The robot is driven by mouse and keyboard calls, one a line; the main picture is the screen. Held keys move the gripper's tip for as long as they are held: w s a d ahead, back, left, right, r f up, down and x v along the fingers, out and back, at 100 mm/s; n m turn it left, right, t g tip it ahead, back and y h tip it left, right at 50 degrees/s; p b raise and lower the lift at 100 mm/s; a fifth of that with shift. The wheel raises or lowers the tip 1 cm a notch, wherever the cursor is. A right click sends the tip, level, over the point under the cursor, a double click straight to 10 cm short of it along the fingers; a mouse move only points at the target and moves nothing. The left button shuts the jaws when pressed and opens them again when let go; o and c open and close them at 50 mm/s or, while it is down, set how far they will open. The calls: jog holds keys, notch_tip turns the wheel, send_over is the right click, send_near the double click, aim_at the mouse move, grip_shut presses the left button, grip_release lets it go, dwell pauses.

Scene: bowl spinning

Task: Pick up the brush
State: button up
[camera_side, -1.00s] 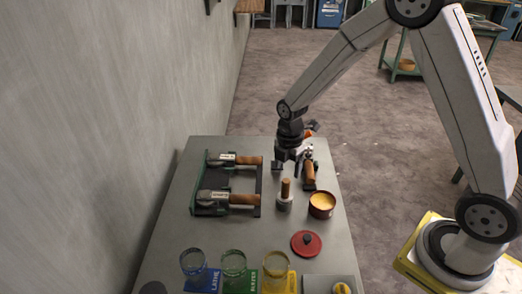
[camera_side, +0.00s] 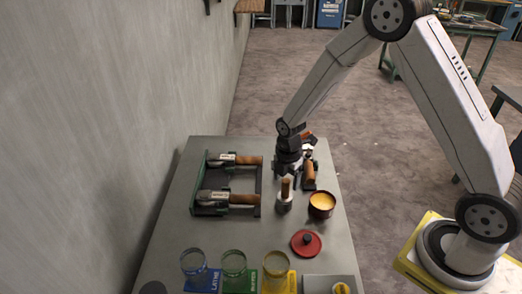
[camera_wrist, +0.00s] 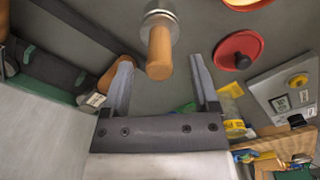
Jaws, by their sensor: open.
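An upright wooden handle on a round metal base, which I take to be the brush (camera_side: 285,194), stands on the grey table beside the orange-filled pot. It also shows in the wrist view (camera_wrist: 160,52). My gripper (camera_side: 285,176) is just behind and above it in the side view. In the wrist view my gripper's (camera_wrist: 160,64) two fingers are spread apart, one each side of the wooden handle's end, and do not appear to touch it.
A rack (camera_side: 210,210) with two wooden-handled tools stands at the left. A pot (camera_side: 321,214) of orange contents and a red lid (camera_side: 306,243) with a black knob are near. Glass jars (camera_side: 234,263) stand at the front. A grey wall (camera_side: 120,120) runs along the left.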

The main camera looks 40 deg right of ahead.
aim_at(285, 193)
jog(key=shift+f, duration=1.55)
grip_shut()
